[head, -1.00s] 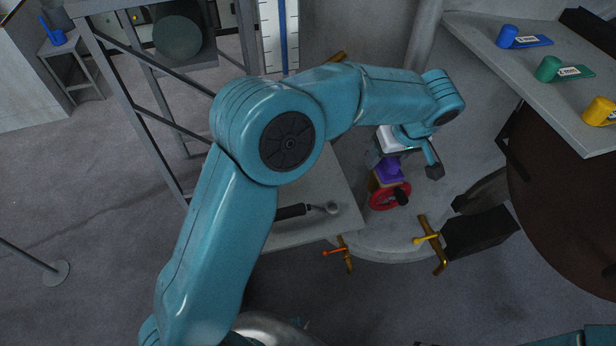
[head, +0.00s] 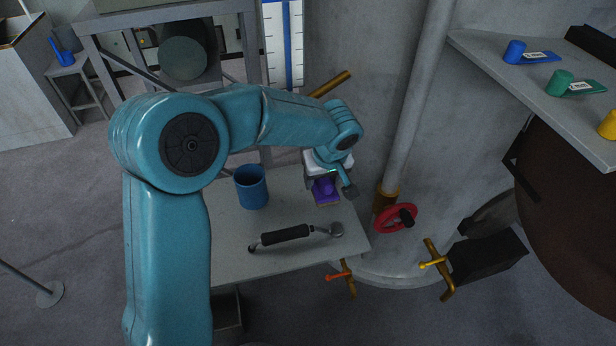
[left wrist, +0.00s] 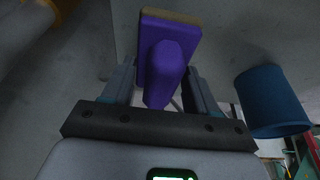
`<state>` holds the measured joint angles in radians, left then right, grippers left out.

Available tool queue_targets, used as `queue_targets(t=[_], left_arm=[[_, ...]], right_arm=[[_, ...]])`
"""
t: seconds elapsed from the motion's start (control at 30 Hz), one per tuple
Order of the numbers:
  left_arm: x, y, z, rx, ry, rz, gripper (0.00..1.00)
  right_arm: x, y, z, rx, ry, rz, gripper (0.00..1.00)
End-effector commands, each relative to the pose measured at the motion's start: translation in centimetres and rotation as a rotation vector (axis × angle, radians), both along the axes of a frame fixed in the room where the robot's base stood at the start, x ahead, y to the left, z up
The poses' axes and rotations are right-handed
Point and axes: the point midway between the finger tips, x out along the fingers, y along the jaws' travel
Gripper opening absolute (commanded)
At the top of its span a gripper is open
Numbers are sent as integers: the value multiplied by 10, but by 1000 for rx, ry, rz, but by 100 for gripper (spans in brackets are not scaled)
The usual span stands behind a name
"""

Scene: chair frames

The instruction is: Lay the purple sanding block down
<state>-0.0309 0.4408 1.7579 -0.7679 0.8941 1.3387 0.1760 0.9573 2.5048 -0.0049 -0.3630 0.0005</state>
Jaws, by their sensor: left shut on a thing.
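The purple sanding block (head: 324,189) shows in the head view at the right part of a grey table (head: 235,254). My left gripper (head: 334,185) is shut on its raised purple grip. In the left wrist view the block (left wrist: 168,48) sits between the two fingers of my left gripper (left wrist: 160,88), with a tan layer along its far edge. The block appears over the tabletop; I cannot tell whether it touches it. My right gripper is not in view.
A blue cup (head: 252,188) stands left of the block. A black-handled tool (head: 290,234) lies in front of it. A red valve wheel (head: 397,218) and a pipe are to the right. Bare tabletop shows at the front left.

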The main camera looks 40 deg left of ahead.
Motion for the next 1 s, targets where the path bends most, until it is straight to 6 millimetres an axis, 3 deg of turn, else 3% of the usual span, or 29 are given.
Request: queue_targets(t=[0.17, 0.3, 0.7, 0.73, 0.8, 1.0], left_arm=[[-12, 35, 2, 1, -1, 6, 34], [-11, 33, -14, 0, 0, 1, 34], [-11, 33, -19, 0, -2, 2, 34], [-11, 33, -17, 0, -1, 2, 68], [-11, 33, -17, 0, 0, 1, 84], [-11, 33, -17, 0, 0, 1, 84]], right_arm=[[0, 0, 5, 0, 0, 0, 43], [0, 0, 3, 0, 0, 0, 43], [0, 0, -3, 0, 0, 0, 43], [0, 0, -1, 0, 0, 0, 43], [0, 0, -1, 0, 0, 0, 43], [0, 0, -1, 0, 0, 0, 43]])
